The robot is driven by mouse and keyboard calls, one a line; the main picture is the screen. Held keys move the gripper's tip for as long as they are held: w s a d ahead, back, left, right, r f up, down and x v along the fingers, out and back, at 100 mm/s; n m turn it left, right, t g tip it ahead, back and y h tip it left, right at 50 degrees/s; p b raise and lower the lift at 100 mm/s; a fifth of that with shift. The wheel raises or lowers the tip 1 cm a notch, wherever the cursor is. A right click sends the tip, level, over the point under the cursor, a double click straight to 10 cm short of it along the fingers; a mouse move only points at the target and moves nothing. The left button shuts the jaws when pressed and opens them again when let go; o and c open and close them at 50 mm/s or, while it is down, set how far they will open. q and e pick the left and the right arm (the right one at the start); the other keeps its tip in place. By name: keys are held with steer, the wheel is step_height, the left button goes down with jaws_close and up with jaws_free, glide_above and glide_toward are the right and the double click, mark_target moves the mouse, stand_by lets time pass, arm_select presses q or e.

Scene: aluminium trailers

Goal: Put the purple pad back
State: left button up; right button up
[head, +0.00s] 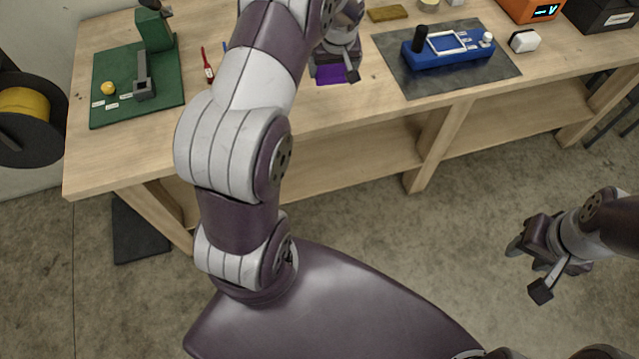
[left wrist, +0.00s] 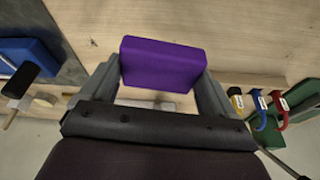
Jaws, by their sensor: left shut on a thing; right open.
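The purple pad (left wrist: 160,64) is a flat purple block between the two fingers of my left gripper (left wrist: 158,82) in the left wrist view. The fingers are shut on its two sides. In the head view a strip of the purple pad (head: 330,75) shows below the left gripper (head: 337,72), over the front part of the workbench. I cannot tell whether the pad touches the bench. My right gripper (head: 527,268) is open and empty, out over the floor at the lower right, away from the bench.
The wooden workbench (head: 310,115) spans the back. A green mat (head: 125,105) with a green stand lies at its left. A blue fixture (head: 450,55) sits on a dark mat (head: 490,80) to the right. Red and blue tools (head: 207,65) lie left of my left gripper.

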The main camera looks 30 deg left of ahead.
arm_select(q)
steer(key=shift+s+d+f+m, duration=0.2)
steer(key=shift+s+d, duration=0.15)
steer(key=shift+s, duration=0.1)
steer(key=shift+s+d+f+m, duration=0.15)
steer(key=shift+s+d+m, duration=0.05)
steer(key=shift+s+d, duration=0.2)
steer(key=s+d+f+m+h, duration=0.2)
steer(key=s+d+f+m, duration=0.3)
steer(key=d, duration=0.6)
step_height(320, 180, down, 4)
steer(key=shift+d+r+m+t, duration=0.15)
steer(key=shift+d+m+t, duration=0.25)
steer(key=shift+m, duration=0.7)
arm_select(e)
steer(key=shift+w+f, duration=0.1)
steer(key=shift+w, duration=0.25)
arm_select(q)
steer(key=shift+s+r, duration=0.1)
arm_select(e)
steer(key=shift+s, duration=0.15)
